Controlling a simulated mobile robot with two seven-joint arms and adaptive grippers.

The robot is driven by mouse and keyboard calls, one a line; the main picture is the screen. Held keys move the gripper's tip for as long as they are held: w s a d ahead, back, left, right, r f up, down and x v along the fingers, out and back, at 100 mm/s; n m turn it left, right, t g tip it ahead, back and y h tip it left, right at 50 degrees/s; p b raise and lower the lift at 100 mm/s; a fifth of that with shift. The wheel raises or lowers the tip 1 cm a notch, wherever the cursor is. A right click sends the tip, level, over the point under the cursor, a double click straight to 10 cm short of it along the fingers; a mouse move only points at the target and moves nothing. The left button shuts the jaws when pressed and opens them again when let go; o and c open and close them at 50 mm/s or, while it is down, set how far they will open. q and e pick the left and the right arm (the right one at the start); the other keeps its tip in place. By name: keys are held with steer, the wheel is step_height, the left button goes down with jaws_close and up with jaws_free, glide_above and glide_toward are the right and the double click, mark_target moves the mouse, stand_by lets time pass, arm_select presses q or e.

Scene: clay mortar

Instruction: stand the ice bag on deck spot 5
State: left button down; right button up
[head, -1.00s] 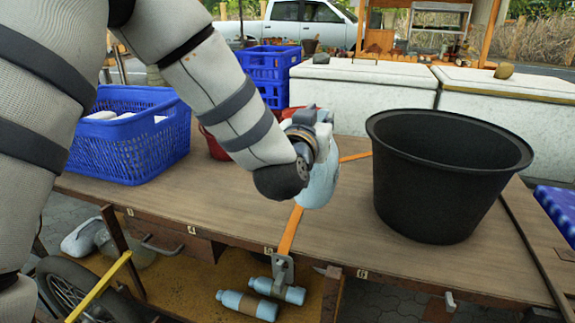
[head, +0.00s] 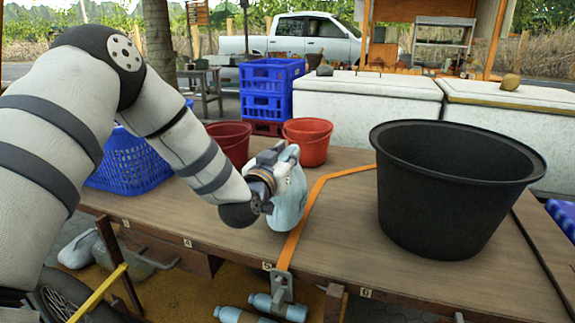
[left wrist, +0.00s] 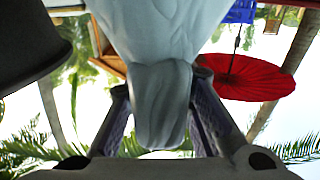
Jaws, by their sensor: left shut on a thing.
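The pale blue-white ice bag (head: 292,204) is upright above or on the wooden deck (head: 335,235), just left of the orange strap. I cannot tell whether its base touches the deck. My left gripper (head: 284,160) is shut on the bag's neck at the top. In the left wrist view the gripper's two fingers (left wrist: 160,100) pinch the neck, and the bag's body (left wrist: 160,30) fills the top middle. The label of deck spot 5 (head: 267,266) is on the front edge, in front of the bag. My right gripper is not in view.
The orange strap (head: 318,192) crosses the deck right of the bag. A large black tub (head: 445,205) stands further right. Two red buckets (head: 309,143) and a blue crate (head: 125,165) stand behind and to the left. Bare deck lies between strap and tub.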

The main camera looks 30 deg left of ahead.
arm_select(q)
steer(key=shift+f, duration=0.9)
steer(key=shift+f, duration=0.15)
steer(key=c, duration=1.4)
jaws_free()
steer(key=shift+f, duration=0.15)
